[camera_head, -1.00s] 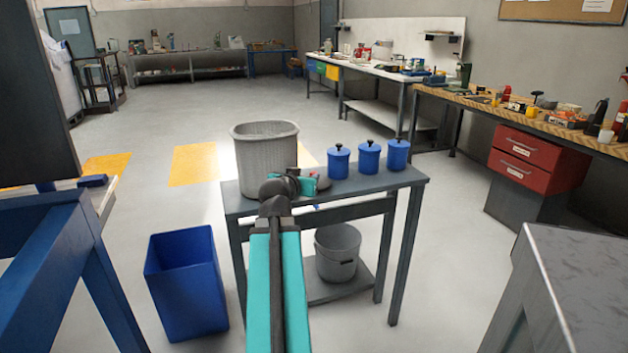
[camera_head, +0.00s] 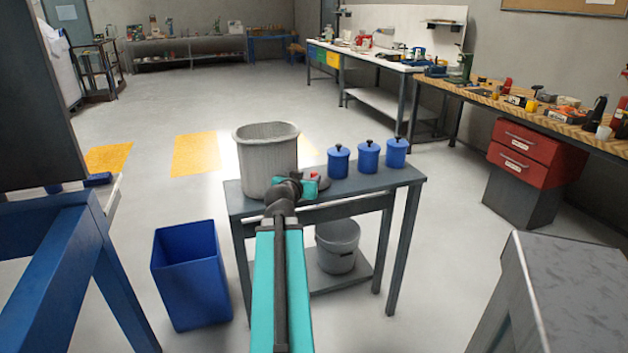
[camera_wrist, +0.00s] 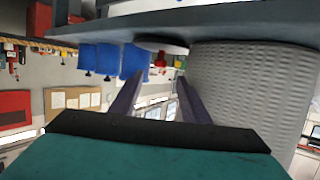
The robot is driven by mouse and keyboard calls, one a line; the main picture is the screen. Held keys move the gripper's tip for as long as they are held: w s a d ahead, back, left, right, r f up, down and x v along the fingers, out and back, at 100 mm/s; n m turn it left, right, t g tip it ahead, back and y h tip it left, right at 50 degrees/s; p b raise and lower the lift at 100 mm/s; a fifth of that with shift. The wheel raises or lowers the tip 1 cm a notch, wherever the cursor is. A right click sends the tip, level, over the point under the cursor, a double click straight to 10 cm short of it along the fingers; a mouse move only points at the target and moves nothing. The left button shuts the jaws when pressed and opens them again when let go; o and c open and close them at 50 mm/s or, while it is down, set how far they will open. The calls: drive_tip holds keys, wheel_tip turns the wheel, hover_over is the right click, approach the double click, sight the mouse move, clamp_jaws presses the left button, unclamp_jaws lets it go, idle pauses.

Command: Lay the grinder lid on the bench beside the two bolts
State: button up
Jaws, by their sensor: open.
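My gripper (camera_wrist: 160,82) is open, its two dark fingers apart with nothing visible between them. In the head view my wrist hides its fingertips, close to the right side of a grey ribbed bucket (camera_head: 268,158) on a small dark bench (camera_head: 375,181). A low grey disc (camera_head: 322,181) with something red on top lies on the bench beside the bucket, partly hidden by my wrist. The disc also shows in the upside-down wrist view (camera_wrist: 160,46), beyond the fingertips. I cannot tell whether it is the grinder lid. I cannot make out the two bolts.
Three blue lidded canisters (camera_head: 368,157) stand along the bench's back right. A grey pail (camera_head: 338,246) sits on its lower shelf. A blue bin (camera_head: 190,275) stands on the floor at left. A grey-topped table (camera_head: 580,285) is at near right. The bench's front right is clear.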

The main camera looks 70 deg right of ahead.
sight(314, 174)
drive_tip(key=shift+p+x, duration=0.9)
drive_tip(key=shift+p, duration=1.25)
drive_tip(key=shift+x, duration=1.55)
drive_tip(key=shift+f, duration=0.1)
drive_tip(key=shift+p+x, duration=1.05)
drive_tip(key=shift+x, duration=1.45)
drive_tip(key=shift+f, duration=0.1)
clamp_jaws()
drive_tip(key=shift+s, duration=0.1)
